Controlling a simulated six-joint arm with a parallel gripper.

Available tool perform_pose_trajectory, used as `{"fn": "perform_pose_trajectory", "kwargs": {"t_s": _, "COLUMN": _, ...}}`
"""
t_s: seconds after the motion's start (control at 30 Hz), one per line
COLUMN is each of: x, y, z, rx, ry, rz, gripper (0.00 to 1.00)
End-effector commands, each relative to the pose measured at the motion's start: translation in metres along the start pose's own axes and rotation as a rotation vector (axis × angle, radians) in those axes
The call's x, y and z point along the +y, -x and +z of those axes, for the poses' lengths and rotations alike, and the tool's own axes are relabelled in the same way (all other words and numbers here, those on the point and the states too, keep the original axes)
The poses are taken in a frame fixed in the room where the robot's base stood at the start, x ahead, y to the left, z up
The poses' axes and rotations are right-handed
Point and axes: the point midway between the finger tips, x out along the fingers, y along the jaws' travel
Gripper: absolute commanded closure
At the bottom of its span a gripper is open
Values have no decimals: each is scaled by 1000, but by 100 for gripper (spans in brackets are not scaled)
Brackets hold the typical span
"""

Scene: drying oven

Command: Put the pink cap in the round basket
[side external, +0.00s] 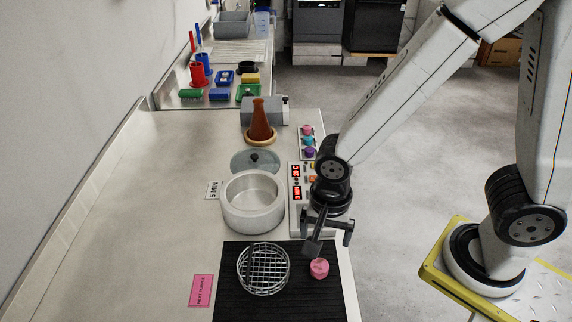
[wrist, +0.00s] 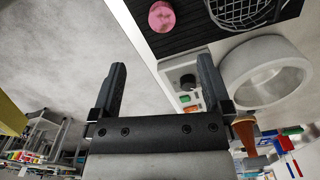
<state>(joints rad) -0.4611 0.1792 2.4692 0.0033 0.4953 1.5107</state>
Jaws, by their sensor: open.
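The pink cap (side external: 319,268) sits on the black ribbed mat near its right edge, to the right of the round basket. It also shows at the top of the wrist view (wrist: 162,17). The round wire basket (side external: 263,269) stands on the same mat; in the wrist view only part of it (wrist: 240,8) shows at the top edge. My gripper (side external: 328,250) is open and empty. In the side view it is above and behind the cap, near the counter's right edge. In the wrist view its two fingers (wrist: 161,75) are spread, with the cap beyond them.
A white round pot (side external: 253,203) stands behind the basket, its grey lid (side external: 255,160) behind it. A control panel with red displays (side external: 296,182) is beside the pot. A pink label (side external: 201,291) lies left of the black mat (side external: 228,302). The counter's left side is clear.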

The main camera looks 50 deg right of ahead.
Motion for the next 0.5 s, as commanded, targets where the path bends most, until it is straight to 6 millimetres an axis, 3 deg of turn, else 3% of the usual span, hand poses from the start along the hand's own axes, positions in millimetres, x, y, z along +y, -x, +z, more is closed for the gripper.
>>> {"fn": "perform_pose_trajectory", "kwargs": {"t_s": 0.3, "x": 1, "y": -33, "z": -1, "rx": 1, "ry": 3, "rz": 3, "gripper": 1}}
{"fn": "perform_pose_trajectory", "kwargs": {"t_s": 0.5, "x": 0, "y": -40, "z": -1, "rx": 2, "ry": 4, "rz": -2, "gripper": 1}}
